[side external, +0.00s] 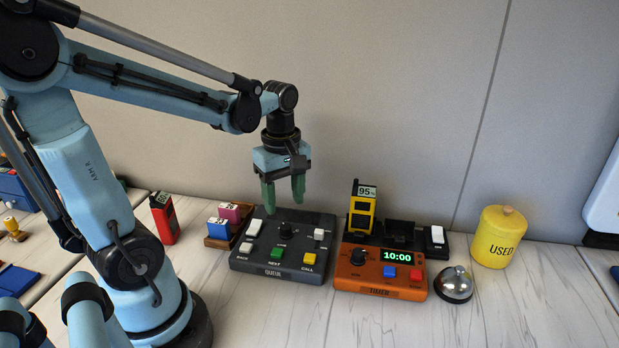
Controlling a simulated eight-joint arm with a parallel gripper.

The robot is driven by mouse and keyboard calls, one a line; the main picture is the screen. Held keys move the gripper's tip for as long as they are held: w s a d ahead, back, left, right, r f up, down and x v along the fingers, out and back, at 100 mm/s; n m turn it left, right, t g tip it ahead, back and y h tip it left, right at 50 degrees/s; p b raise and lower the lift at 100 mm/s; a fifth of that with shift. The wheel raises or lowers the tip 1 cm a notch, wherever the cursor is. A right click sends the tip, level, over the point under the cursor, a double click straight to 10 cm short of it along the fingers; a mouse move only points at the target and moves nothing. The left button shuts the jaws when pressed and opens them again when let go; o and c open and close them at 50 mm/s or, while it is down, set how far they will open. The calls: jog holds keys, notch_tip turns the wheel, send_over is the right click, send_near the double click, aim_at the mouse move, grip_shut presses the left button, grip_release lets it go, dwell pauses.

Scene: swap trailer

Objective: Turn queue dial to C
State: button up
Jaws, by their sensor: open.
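The queue dial (286,229) is a small black knob near the back middle of the dark grey QUEUE box (248,265). Its pointer and letter marks are too small to read. My gripper (284,200) points down with its two green fingers apart and nothing between them. It hangs over the back part of the QUEUE box, near the dial in the picture. The fingers appear apart from the dial, but their exact height above it is hard to tell.
White, green and yellow buttons surround the dial. Right of the box stand an orange timer (350,283) with its own knob (358,257), a yellow radio (362,214) in a black charger, a bell (453,285) and a yellow USED jar (498,238). Left are stamps (219,230) and a red device (164,218).

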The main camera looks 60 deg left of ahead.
aim_at(286, 226)
jog(key=shift+f, duration=3.25)
jog(key=shift+c, duration=0.5)
grip_shut()
